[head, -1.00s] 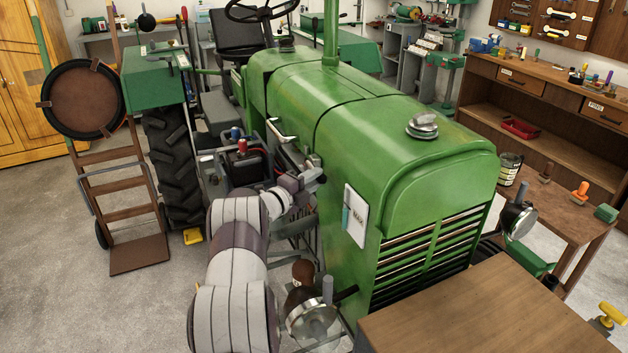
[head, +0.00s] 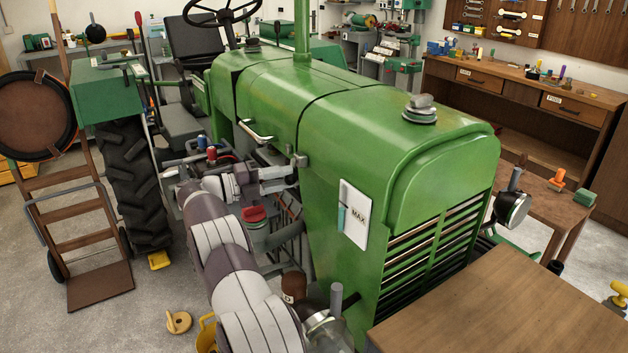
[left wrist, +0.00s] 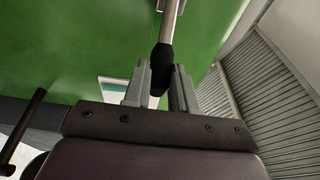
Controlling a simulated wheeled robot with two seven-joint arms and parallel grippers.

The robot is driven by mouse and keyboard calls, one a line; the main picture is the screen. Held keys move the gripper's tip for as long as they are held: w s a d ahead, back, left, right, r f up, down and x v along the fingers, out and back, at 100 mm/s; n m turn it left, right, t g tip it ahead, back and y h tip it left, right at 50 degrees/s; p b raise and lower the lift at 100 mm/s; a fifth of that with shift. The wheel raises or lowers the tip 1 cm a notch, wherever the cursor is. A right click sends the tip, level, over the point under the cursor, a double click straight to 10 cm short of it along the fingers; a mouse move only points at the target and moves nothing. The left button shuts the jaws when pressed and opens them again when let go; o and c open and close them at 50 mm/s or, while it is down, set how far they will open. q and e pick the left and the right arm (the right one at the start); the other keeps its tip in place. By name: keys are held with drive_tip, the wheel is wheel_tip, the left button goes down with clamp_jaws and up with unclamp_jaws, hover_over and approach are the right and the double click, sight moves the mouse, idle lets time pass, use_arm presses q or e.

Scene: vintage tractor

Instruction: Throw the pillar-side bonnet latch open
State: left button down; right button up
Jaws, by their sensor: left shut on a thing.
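The green bonnet (head: 340,105) of the tractor is down. The lever's metal rod runs up over the green panel. In the head view the gripper hides most of this latch. A separate silver handle (head: 257,132) shows further back on the bonnet side. My right gripper is not in view.
A brown table (head: 500,300) stands close to the tractor's nose. A hand truck (head: 85,225) stands by the rear tyre (head: 130,185). A red cap (head: 254,214) sits just below the gripper.

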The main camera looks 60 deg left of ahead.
use_arm(q)
drive_tip(key=shift+s+a+f+m+h, duration=0.15)
drive_tip(key=shift+a+m+h, duration=0.2)
drive_tip(key=shift+h, duration=0.45)
drive_tip(key=shift+d, duration=0.1)
drive_tip(key=c, duration=0.9)
unclamp_jaws()
drive_tip(key=p+v, duration=0.1)
drive_tip(key=v, duration=0.6)
drive_tip(key=shift+s+r, duration=0.2)
drive_tip(key=shift+r, duration=0.05)
